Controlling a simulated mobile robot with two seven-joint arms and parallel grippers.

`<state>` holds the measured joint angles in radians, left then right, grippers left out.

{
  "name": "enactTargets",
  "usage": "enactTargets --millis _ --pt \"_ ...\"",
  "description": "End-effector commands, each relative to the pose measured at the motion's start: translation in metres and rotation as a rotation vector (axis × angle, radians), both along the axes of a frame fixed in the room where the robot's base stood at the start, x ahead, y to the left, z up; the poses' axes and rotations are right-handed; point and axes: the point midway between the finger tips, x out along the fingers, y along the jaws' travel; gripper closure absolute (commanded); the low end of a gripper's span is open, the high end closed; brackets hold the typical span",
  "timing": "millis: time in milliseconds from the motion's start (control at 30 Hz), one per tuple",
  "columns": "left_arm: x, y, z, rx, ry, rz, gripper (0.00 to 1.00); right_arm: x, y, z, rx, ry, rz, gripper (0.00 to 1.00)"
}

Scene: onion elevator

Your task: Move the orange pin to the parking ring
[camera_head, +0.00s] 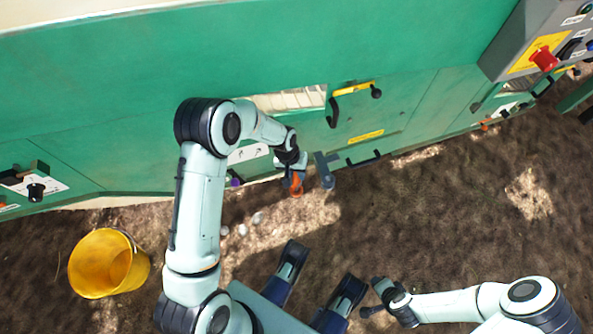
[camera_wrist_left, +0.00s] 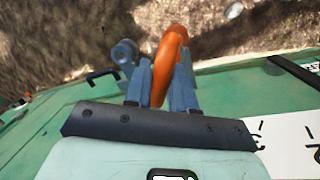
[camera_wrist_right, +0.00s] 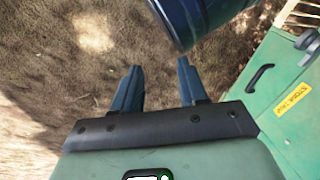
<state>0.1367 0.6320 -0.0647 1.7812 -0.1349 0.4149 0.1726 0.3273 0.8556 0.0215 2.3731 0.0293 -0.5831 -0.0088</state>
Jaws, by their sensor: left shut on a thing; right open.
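The orange pin (camera_head: 296,186) is held in my left gripper (camera_head: 291,170) close to the lower edge of the green machine. In the left wrist view its curved orange handle (camera_wrist_left: 168,62) stands between the two blue fingers, and its lower part is hidden. A blue-grey bracket with a round end (camera_head: 326,172) sits just right of the pin; it also shows left of the fingers in the left wrist view (camera_wrist_left: 124,54). I cannot tell for sure whether it is the parking ring. My right gripper (camera_wrist_right: 158,92) is open and empty, over the ground away from the machine.
A yellow bucket (camera_head: 100,264) stands on the soil at left. The green machine (camera_head: 120,140) fills the back, with black handles, a yellow-barred hatch (camera_head: 352,88) and a control box (camera_head: 520,45) at right. Small pale lumps (camera_head: 242,229) lie on the ground.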

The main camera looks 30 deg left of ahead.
Motion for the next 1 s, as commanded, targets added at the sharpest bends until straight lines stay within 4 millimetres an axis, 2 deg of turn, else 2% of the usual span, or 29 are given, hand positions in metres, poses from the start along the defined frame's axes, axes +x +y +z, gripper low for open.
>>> enactTargets --millis 1000 --pt "0.000 0.000 -0.023 0.000 0.000 0.000 1.00 -0.030 -0.005 -0.028 0.005 0.103 -0.007 0.57"
